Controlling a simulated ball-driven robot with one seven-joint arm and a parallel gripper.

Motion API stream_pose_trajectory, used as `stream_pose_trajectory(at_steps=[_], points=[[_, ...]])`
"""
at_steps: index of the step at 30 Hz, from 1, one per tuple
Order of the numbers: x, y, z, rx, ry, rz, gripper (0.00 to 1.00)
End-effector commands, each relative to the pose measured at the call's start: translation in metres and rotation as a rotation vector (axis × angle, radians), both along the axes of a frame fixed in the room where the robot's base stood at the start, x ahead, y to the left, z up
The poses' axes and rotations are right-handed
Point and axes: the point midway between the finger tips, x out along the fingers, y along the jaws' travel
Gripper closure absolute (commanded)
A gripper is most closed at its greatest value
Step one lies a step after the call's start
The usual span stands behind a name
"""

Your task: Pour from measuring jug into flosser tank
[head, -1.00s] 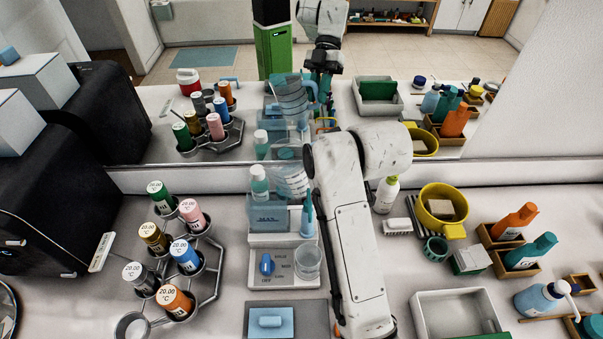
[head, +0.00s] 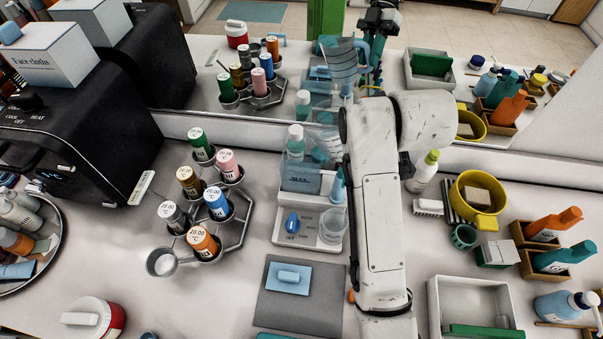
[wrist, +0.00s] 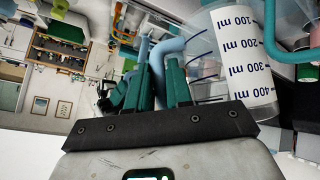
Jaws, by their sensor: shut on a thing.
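The clear measuring jug (head: 325,138) is above the flosser, partly hidden behind my arm. In the wrist view its scaled wall (wrist: 240,60) shows up close at the right. My gripper (wrist: 165,75) is shut on the jug's blue handle (wrist: 166,48). In the head view my arm hides the gripper itself. The flosser tank (head: 300,179), see-through blue, stands at the back of its white base (head: 300,237), below the jug. The jug's tilt and any liquid in it are unclear.
A blue bottle (head: 296,143) stands just behind the tank. A clear cup (head: 333,225) sits on the base's right side. A rack of capped cylinders (head: 237,225) stands left. A white-green bottle (head: 424,171) and yellow bowl (head: 460,205) are right. The mirror runs behind.

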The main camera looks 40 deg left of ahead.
Motion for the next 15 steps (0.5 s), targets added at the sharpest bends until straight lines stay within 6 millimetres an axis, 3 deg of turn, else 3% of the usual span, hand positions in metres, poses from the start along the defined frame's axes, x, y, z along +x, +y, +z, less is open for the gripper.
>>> stream_pose_trajectory(at_steps=[15], points=[[-0.0008,0.0012,0.0054,-0.037,-0.050,0.002,1.00]])
